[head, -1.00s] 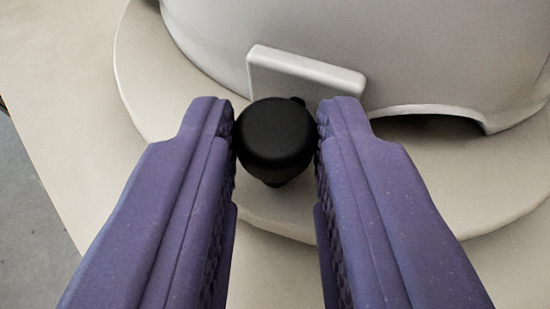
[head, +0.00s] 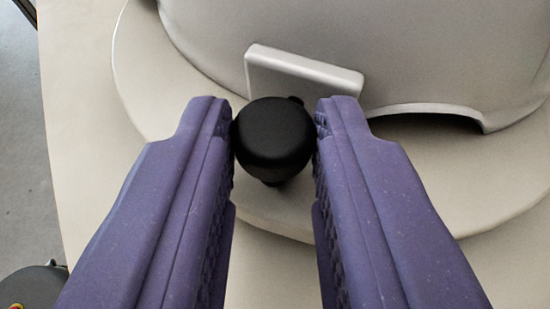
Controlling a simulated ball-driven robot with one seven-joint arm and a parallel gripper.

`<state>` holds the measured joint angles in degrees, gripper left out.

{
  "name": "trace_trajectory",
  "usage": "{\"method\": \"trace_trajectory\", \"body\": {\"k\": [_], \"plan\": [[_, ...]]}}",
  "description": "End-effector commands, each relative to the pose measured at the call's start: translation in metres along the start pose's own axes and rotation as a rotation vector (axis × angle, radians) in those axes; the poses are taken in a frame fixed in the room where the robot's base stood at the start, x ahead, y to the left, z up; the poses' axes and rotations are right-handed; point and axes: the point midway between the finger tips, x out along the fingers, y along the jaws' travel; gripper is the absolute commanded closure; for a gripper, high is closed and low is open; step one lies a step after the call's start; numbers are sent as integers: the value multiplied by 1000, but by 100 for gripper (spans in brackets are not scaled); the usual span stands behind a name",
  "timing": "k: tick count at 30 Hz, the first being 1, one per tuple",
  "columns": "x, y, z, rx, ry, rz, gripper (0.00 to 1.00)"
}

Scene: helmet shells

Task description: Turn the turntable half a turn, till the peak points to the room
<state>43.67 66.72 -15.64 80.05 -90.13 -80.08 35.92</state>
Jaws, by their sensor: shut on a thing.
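The turntable (head: 150,85) is a round pale disc on a pale table top. A black round knob (head: 273,139) stands on the disc near its edge. A pale helmet shell (head: 390,50) sits on the turntable, with a flat upright block (head: 305,70) at its lower side, just behind the knob. A dark arched gap shows under the shell's rim to the right. The peak cannot be made out. My gripper (head: 273,138), with two purple fingers, is shut on the black knob, one finger on each side. The shell's top is out of view.
The pale table top (head: 75,130) has its edge at the left, with grey floor (head: 20,140) beyond. A dark object with a red and yellow part (head: 35,285) is at the lower left. A dark bar crosses the upper left corner.

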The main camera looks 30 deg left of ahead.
Motion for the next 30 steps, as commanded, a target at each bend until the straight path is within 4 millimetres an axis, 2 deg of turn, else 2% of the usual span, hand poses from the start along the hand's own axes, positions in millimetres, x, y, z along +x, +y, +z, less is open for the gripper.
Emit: {"method": "trace_trajectory", "body": {"k": [9,10,11,22,26,30], "plan": [[1,0,-2,-2,4,-1,100],[1,0,-2,-2,4,-1,68],[1,0,-2,-2,4,-1,65],[-4,0,-1,-1,1,1,65],[-20,1,-3,0,2,1,65],[-47,1,-3,0,2,1,65]]}}
